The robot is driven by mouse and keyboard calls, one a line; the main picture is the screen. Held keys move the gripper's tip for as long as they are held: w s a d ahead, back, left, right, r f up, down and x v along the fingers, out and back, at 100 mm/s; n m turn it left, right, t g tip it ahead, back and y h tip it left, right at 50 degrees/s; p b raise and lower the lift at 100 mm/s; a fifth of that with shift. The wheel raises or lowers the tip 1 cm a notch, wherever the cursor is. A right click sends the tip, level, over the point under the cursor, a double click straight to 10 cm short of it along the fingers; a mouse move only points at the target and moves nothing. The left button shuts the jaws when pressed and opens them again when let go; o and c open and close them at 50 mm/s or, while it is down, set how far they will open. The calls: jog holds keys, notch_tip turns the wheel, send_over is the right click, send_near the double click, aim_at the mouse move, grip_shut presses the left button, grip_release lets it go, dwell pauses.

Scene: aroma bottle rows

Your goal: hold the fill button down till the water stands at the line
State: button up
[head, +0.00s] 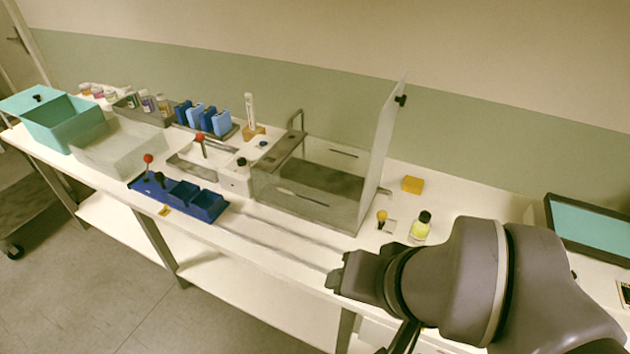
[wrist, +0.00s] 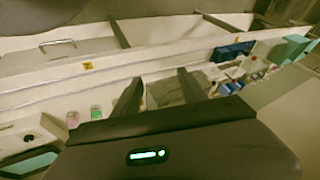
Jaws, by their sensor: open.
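A clear-walled tank (head: 312,204) stands mid-bench in the head view, with a bent metal pipe (head: 297,114) at its back left and a raised clear panel (head: 390,125) on its right. I cannot tell where the water stands or which mark is the line. A white box with a black knob (head: 241,162) and a small blue button (head: 263,144) sit left of the tank; I cannot tell which one is the fill button. My gripper (head: 340,274) is open and empty near the bench's front edge, right of and in front of the tank, apart from it.
A blue tray (head: 207,206) with a red-knobbed lever, blue holders (head: 207,118) and a teal box (head: 62,122) stand to the left. A yellow-green bottle (head: 421,227) and a yellow block (head: 412,185) stand to the right. Two rails run along the bench front.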

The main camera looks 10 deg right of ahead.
grip_shut()
dwell(1.6)
